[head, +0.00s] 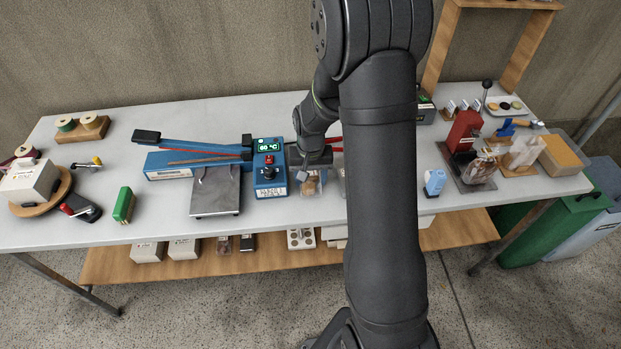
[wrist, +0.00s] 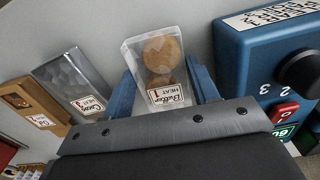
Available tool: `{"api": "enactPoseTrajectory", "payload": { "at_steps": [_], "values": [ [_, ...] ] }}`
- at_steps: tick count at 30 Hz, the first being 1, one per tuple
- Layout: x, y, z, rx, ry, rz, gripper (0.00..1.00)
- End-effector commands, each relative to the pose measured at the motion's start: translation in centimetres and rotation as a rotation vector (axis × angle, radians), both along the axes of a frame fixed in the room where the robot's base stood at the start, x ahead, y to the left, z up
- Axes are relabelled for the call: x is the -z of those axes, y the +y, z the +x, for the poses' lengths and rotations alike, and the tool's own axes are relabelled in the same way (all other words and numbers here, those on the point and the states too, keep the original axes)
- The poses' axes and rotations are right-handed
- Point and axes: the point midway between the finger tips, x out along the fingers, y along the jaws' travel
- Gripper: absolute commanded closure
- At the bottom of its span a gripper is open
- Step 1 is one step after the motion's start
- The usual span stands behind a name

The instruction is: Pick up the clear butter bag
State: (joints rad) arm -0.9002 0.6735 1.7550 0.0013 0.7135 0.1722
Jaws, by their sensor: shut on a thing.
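The clear butter bag (wrist: 140,62) holds round golden cookies and has a white label reading "Butter HEAT 1". In the wrist view it stands between the two blue fingers of my gripper (wrist: 162,90), which is shut on it. In the head view the bag (head: 311,185) shows just below my gripper (head: 313,165), at the right of the blue sealer. I cannot tell whether the bag still touches the table.
A silver bag (wrist: 75,75) and a brown bag (wrist: 32,98) stand to the left in the wrist view. The blue sealer's control box (wrist: 262,50) is close on the right. A grey plate (head: 215,190) lies before the sealer. My arm hides the table's middle.

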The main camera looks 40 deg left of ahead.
Motion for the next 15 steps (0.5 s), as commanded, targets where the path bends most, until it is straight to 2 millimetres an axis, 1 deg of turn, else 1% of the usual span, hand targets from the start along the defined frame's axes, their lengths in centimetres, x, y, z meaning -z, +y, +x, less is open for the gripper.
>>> {"api": "enactPoseTrajectory", "payload": {
  "at_steps": [5, 8, 11, 15],
  "values": [
    [-1.0, 0.0, 0.0, 0.000, -0.001, 0.001, 0.57],
    [-2.2, 0.1, 0.1, 0.001, -0.003, 0.003, 0.57],
    [-4.0, 0.1, 0.1, 0.001, -0.004, 0.004, 0.57],
    [-5.9, -2.9, 1.1, 0.008, -0.003, 0.003, 0.57]
  ]
}}
